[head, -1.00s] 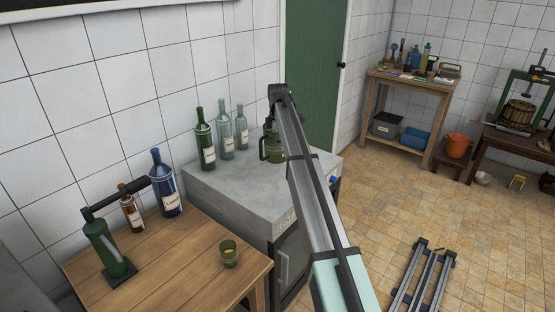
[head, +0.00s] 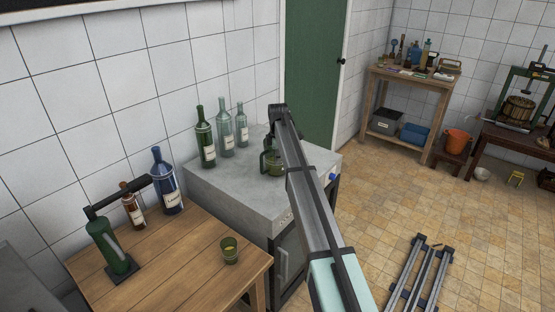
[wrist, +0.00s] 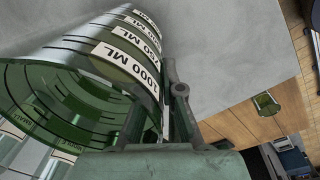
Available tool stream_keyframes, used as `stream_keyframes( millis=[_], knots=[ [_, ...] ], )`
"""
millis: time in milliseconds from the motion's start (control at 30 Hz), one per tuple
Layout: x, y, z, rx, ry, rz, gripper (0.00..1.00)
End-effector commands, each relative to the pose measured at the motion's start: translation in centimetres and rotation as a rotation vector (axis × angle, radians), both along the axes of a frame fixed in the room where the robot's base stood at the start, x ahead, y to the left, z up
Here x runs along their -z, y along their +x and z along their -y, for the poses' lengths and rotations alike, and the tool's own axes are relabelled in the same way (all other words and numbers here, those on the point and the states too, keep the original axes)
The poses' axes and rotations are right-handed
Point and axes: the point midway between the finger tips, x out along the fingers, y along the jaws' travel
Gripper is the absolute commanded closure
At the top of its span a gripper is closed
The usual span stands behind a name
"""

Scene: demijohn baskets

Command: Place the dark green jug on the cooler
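The dark green jug (head: 275,168) is over the right part of the grey cooler top (head: 240,190), partly hidden behind my arm. It looks upright, and I cannot tell whether its base touches the cooler. In the wrist view the jug (wrist: 85,95) is large and close, with white volume labels such as "1000 ML". My gripper (wrist: 160,115) is at the jug's side and seems closed on it; the exact contact is hidden. The cooler's grey top also shows in the wrist view (wrist: 230,45).
Three bottles, dark green (head: 205,140), pale (head: 226,135) and clear (head: 241,128), stand on the cooler's back left. The wooden table (head: 180,255) beside it holds a blue bottle (head: 166,185), a brown bottle (head: 134,210) and a small green cup (head: 229,250). The cooler's front left is clear.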

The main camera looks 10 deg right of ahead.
Motion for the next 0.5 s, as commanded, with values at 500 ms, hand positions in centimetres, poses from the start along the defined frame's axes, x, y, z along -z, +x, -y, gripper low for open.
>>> stream_keyframes(
  millis=[500],
  knots=[
    [0.20,0.01,0.00,0.000,0.000,0.000,0.69]
  ],
)
